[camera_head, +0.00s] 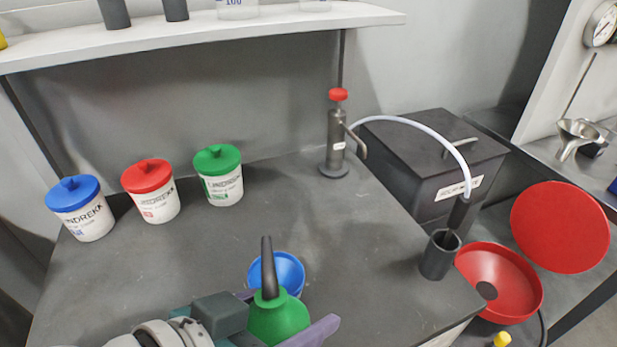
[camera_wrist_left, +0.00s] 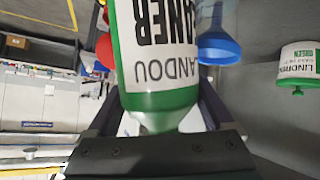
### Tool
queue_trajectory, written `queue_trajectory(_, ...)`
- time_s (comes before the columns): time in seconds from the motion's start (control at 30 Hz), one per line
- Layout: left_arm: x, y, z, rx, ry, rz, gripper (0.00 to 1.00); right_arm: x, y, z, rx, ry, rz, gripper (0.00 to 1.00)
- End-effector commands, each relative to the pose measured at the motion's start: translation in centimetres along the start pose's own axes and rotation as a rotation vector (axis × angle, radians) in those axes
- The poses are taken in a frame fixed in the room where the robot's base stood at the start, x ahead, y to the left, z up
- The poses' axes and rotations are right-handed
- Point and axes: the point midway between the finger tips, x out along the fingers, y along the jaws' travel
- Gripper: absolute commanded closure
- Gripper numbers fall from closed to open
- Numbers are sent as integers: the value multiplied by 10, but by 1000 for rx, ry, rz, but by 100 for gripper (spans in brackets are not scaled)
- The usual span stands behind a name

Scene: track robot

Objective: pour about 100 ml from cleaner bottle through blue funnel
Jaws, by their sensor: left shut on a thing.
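The cleaner bottle (camera_head: 277,320), green with a dark nozzle, is roughly upright at the bottom centre of the head view. My left gripper (camera_head: 290,322) is shut on its upper part, with purple fingers on either side. In the left wrist view, which is upside down, the bottle (camera_wrist_left: 160,55) shows its white label between the fingers of my left gripper (camera_wrist_left: 160,118). The blue funnel (camera_head: 288,272) is just behind the bottle, partly hidden by it. In the left wrist view the funnel (camera_wrist_left: 218,48) is beside the bottle; what supports it is unclear. My right gripper is out of view.
Blue-lidded (camera_head: 80,208), red-lidded (camera_head: 151,190) and green-lidded (camera_head: 219,175) tubs stand at the back left. A pump (camera_head: 336,140) with a hose to a dark cup (camera_head: 440,254) stands at the back right. A red bowl (camera_head: 515,275) lies beyond the right edge.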

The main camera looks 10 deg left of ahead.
Motion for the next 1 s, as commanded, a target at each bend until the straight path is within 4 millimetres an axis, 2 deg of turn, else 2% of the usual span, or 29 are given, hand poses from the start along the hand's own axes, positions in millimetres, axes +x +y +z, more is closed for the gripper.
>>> queue_trajectory(0.07, -3, -1, -10, -27, -30, 13, 100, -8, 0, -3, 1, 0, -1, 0)
queue_trajectory(0.27, 6, -8, -4, -114, -120, 50, 100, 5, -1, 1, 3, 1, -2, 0)
queue_trajectory(0.77, -1, -9, -26, -327, -339, 140, 100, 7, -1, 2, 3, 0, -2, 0)
queue_trajectory(1.0, 0, -8, -21, -387, -404, 165, 100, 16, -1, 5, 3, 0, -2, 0)
